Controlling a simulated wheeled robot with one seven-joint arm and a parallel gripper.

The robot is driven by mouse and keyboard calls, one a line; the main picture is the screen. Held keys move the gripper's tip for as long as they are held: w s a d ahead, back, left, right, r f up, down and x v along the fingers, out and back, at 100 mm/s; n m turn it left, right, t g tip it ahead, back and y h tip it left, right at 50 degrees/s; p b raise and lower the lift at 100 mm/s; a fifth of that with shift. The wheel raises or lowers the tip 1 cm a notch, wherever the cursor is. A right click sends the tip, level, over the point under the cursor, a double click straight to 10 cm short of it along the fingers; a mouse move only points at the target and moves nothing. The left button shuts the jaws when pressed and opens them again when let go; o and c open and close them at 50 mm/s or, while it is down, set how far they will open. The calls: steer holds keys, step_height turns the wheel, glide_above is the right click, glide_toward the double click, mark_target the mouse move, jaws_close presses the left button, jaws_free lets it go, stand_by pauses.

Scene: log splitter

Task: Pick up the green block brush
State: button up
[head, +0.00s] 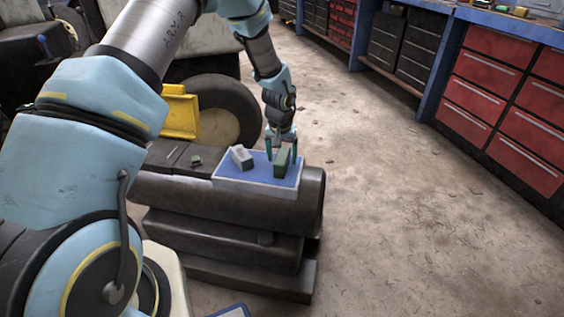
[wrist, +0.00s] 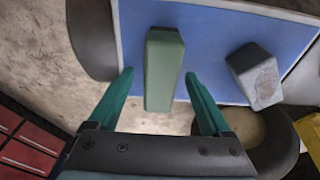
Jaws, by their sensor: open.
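The green block brush (head: 282,163) stands on a blue mat with a pale rim (head: 258,172), near the mat's right side in the head view. In the wrist view the brush (wrist: 164,70) is a long green block on the blue mat (wrist: 205,30). My gripper (head: 281,150) points down at the brush with its jaws open. In the wrist view its two teal fingers (wrist: 160,80) lie to either side of the brush, with a gap on each side. I cannot tell how far the fingertips are above the mat.
A grey-white block (head: 241,157) lies on the mat left of the brush; it also shows in the wrist view (wrist: 256,75). A yellow part (head: 181,112) and a tyre (head: 225,108) stand behind. Red drawers (head: 487,90) line the right. The floor between is open.

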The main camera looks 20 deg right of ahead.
steer(key=shift+f, duration=0.3)
jaws_close()
stand_by(0.5)
